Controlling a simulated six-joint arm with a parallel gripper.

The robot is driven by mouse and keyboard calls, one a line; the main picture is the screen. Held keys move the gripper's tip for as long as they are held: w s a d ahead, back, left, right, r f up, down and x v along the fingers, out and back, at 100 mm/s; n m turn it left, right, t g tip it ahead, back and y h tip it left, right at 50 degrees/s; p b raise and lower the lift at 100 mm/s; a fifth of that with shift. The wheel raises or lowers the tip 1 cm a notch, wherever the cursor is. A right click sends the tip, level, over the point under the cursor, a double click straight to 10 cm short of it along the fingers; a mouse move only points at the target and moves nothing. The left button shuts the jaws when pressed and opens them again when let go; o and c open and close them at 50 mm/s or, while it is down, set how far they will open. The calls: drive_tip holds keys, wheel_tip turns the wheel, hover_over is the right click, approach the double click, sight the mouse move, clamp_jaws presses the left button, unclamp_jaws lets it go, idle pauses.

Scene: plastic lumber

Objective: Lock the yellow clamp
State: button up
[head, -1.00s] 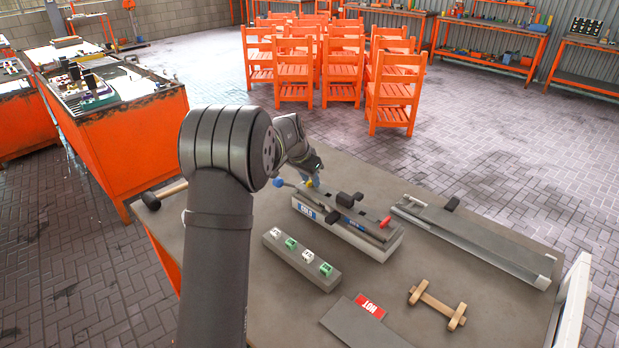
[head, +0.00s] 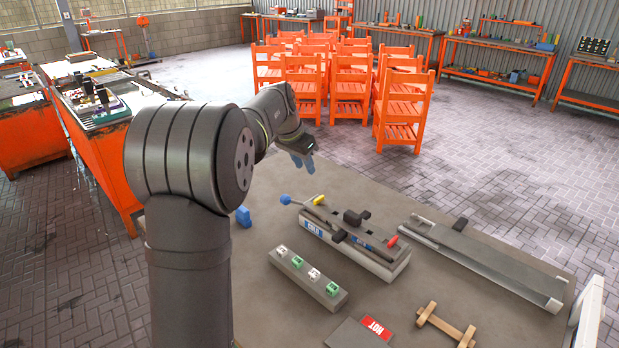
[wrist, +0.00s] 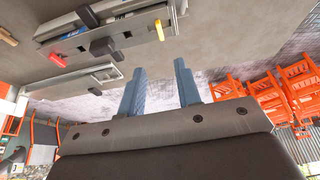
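The yellow clamp (head: 318,199) shows as a small yellow handle tip at the far left end of a grey fixture (head: 372,262) on the bench. The fixture (wrist: 110,28) is at the top there.
A grey block with green and white switches (head: 310,277) lies in front of the fixture. A long rail device (head: 485,262) is to its right. A wooden piece (head: 446,325) and a "HOT" plate (head: 357,334) lie nearer. A blue object (head: 243,216) is beside my arm.

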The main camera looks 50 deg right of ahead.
sight(319, 199)
drive_tip(key=shift+v, duration=1.3)
drive_tip(key=shift+f, duration=0.1)
drive_tip(key=x, duration=1.7)
drive_tip(key=shift+f, duration=0.1)
drive_tip(key=shift+d+f, duration=0.1)
drive_tip(key=shift+f, duration=0.15)
drive_tip(key=shift+r+n+t, duration=0.25)
drive_tip(key=shift+n+t, duration=0.05)
drive_tip(key=shift+n, duration=0.4)
drive_tip(key=shift+s+n+t+y, duration=0.15)
drive_tip(key=shift+n+t, duration=0.2)
drive_tip(key=shift+n, duration=0.6)
drive_tip(key=shift+s+n+t+y, duration=0.15)
drive_tip(key=shift+n+t, duration=0.2)
drive_tip(key=shift+n, duration=0.6)
drive_tip(key=s+a+r+n, duration=0.2)
drive_tip(key=a+r, duration=0.2)
drive_tip(key=r, duration=1)
drive_tip(key=shift+n+y, duration=0.4)
